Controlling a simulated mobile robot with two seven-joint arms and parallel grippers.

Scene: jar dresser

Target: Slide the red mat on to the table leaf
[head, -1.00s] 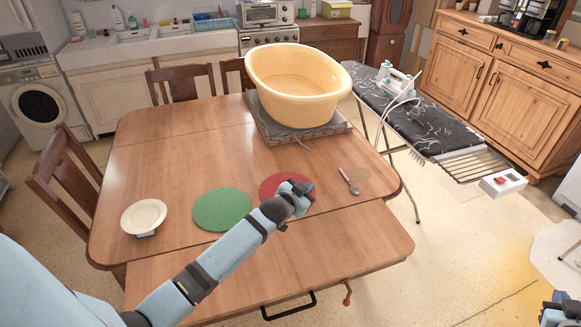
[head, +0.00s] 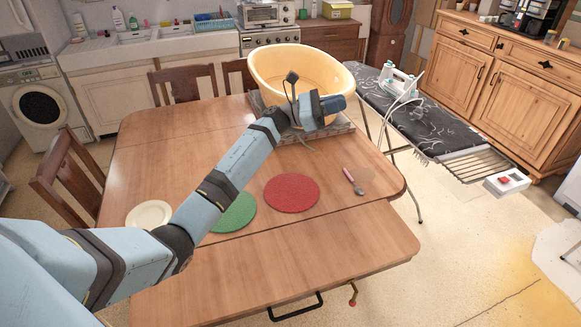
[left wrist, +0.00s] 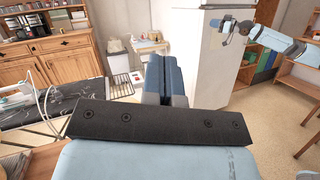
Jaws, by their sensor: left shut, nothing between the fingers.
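The red mat (head: 292,193) is a flat round disc lying on the main table top (head: 150,170), just behind the seam with the leaf. The table leaf (head: 270,262) is the bare wooden front section. My left gripper (head: 336,103) is raised behind the mat and apart from it, in front of the yellow tub in the head view. Its fingers are shut and empty in the left wrist view (left wrist: 166,80). My right arm shows at the upper right of the left wrist view, with its gripper (left wrist: 224,27) too small to read.
A green mat (head: 234,212) and a white plate (head: 148,214) lie left of the red mat, partly covered by my left arm. A spoon (head: 354,182) lies right of it. The yellow tub (head: 280,65) stands behind. A black handle (head: 295,307) is at the leaf's front.

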